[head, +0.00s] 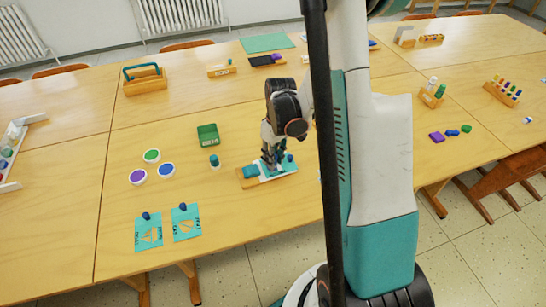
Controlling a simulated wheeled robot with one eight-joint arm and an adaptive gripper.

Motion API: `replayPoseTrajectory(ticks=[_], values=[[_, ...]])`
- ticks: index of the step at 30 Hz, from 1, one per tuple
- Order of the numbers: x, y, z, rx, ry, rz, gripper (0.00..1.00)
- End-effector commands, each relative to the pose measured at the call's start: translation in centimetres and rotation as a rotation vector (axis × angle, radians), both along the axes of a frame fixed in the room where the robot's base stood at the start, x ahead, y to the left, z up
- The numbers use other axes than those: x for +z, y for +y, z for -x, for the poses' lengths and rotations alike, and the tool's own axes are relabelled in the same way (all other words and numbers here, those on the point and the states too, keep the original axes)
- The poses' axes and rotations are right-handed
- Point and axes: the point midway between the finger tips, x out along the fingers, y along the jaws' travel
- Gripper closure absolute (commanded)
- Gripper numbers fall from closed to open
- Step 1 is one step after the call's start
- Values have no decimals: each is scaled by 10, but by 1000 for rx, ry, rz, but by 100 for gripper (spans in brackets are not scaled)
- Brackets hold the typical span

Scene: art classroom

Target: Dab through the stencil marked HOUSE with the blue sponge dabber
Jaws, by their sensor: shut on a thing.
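My gripper (272,163) points down over a wooden board (241,181) with a pale sheet and a teal stencil on it. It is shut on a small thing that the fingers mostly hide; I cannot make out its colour. A dark blue knob (290,158) shows just right of the fingers, and a teal patch (250,171) to their left. Two more teal stencils lie at the front left, one (148,234) beside the other (186,224), each with a dark blue knob. Their lettering is too small to read. A small teal dabber (214,161) with a dark top stands left of the board.
Paint pots in purple (137,177), blue (166,170) and green (152,156) stand left of the dabber. A green tray (207,134) lies behind it. A wooden caddy (145,80) stands further back. The table (215,250) is clear in front of the board.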

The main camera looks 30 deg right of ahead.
Motion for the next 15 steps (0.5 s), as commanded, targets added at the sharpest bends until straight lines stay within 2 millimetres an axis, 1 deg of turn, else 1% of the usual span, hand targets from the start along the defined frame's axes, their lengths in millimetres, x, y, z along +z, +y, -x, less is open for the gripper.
replayPoseTrajectory(ticks=[15], values=[[-6,0,0,0,0,0,97]])
